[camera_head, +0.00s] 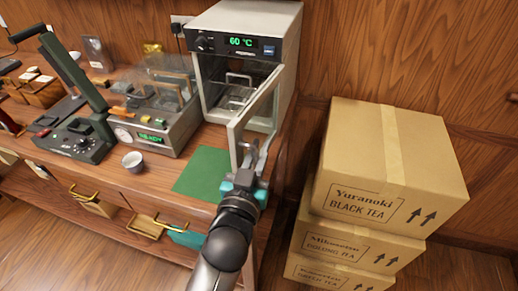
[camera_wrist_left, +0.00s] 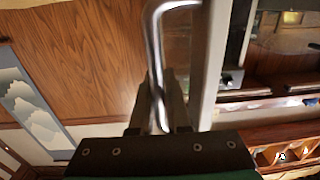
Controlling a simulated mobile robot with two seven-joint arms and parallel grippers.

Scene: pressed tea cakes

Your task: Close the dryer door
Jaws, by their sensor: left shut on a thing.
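The dryer (camera_head: 262,20) is a light grey box at the back of the counter, with a green "60 °C" display. Its door (camera_head: 237,132), a pale frame around a glass pane, stands open, swung out toward me from the right side of the opening. My left gripper (camera_head: 254,160) is at the door's outer side, shut on the door handle. In the left wrist view the handle (camera_wrist_left: 153,45) is a bent metal bar running between the fingers (camera_wrist_left: 160,105), beside the door's pale edge (camera_wrist_left: 209,75). My right gripper is in neither view.
A machine with a clear cover (camera_head: 160,85) stands left of the dryer. Stacked tea cartons (camera_head: 385,165) stand on the right. Two drawers below have brass handles.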

